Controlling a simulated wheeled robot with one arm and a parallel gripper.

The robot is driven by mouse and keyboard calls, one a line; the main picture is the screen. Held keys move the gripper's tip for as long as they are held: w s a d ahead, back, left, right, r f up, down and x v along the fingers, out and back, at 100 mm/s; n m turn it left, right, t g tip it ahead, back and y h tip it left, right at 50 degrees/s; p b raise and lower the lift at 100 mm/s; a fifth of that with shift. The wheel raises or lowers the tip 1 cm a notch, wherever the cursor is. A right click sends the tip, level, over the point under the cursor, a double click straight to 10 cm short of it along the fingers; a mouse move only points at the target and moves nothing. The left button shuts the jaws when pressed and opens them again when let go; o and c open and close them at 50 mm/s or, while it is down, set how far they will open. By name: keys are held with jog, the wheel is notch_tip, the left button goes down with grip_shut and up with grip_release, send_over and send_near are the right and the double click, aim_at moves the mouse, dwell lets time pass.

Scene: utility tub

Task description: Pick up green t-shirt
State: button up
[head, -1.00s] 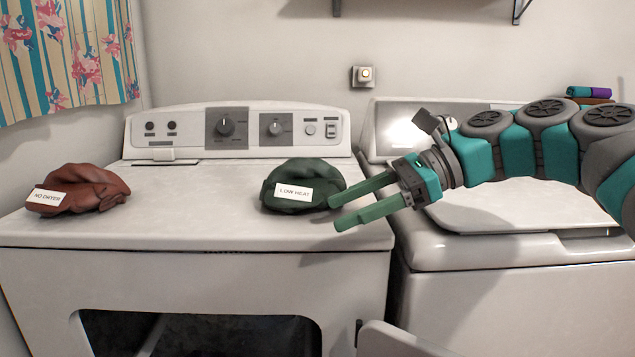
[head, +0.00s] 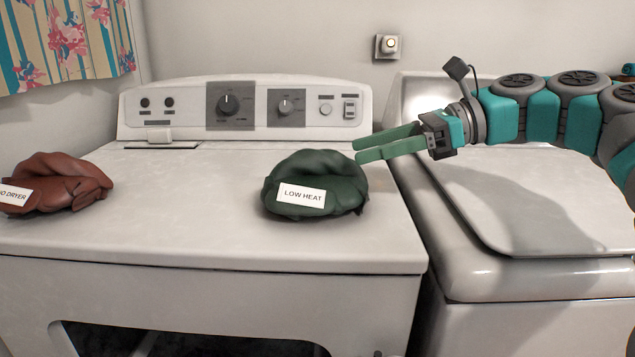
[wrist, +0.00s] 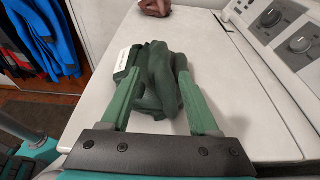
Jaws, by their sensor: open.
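The green t-shirt (head: 318,184) lies bunched up on top of the dryer (head: 190,225), near its right edge. A white "LOW HEAT" label is on its front. My gripper (head: 357,148) is open, with green fingers, just right of and a little above the shirt in the head view. In the wrist view the green t-shirt (wrist: 160,82) shows between and beyond the two fingers of my gripper (wrist: 158,95). I cannot tell whether the fingers touch the cloth. The shirt's far side is hidden in the head view.
A red-brown garment (head: 58,184) labelled "NO DRYER" lies at the left of the dryer top. The control panel (head: 245,108) rises behind. A washer (head: 530,205) stands to the right. Blue clothes (wrist: 52,40) hang at left in the wrist view. The dryer top between the garments is clear.

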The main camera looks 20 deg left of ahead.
aim_at(342, 155)
jog(key=x, duration=0.6)
jog(key=shift+a, duration=0.25)
jog(key=shift+c, duration=0.3)
grip_shut()
